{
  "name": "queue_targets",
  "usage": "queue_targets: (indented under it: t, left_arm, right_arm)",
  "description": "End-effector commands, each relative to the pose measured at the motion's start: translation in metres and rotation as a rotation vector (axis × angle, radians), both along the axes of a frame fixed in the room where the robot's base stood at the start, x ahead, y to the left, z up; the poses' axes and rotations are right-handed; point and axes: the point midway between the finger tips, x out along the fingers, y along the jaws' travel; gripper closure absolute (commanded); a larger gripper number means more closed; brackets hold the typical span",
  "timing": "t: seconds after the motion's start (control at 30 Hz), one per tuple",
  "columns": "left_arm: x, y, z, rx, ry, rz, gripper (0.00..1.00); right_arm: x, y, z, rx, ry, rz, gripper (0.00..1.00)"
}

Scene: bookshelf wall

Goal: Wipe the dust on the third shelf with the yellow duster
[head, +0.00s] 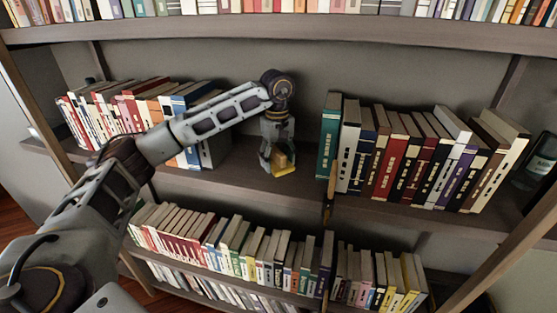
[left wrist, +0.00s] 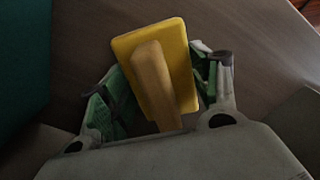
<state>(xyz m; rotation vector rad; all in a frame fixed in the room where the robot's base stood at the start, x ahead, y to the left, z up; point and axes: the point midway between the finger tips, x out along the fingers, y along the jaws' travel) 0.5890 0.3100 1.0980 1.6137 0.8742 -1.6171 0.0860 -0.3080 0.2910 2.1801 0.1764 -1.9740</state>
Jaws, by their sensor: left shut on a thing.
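The yellow duster (head: 285,170) is a flat yellow pad with a tan wooden handle. My left gripper (head: 279,160) is shut on the duster's handle, with the pad on or just above the shelf board (head: 240,180); I cannot tell whether it touches. In the left wrist view the yellow duster (left wrist: 186,62) lies between the fingers of my left gripper (left wrist: 160,85), pad beyond the handle. No dust can be made out on the bare board. My right gripper is not in view.
A green book (head: 328,135) starts a row of books right of the gripper. Another row of books (head: 120,110) stands to the left. Bare board lies between the rows. A shelf above (head: 300,32) and a full row of books below (head: 230,245) bound the space.

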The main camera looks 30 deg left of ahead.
Motion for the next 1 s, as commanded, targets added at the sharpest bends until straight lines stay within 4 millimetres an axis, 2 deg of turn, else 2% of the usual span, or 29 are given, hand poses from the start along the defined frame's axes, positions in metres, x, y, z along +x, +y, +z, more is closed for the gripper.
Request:
queue_targets:
  t: [0.4,0.73,1.0]
  left_arm:
    - [-0.004,0.015,-0.002,0.000,0.000,0.002,0.73]
    - [-0.008,0.032,-0.004,0.001,0.002,0.002,0.73]
    - [-0.009,0.036,-0.005,0.002,0.003,0.001,0.73]
  right_arm:
    - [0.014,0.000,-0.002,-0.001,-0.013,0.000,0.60]
    - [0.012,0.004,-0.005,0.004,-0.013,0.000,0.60]
    - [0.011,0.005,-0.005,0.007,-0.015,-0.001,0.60]
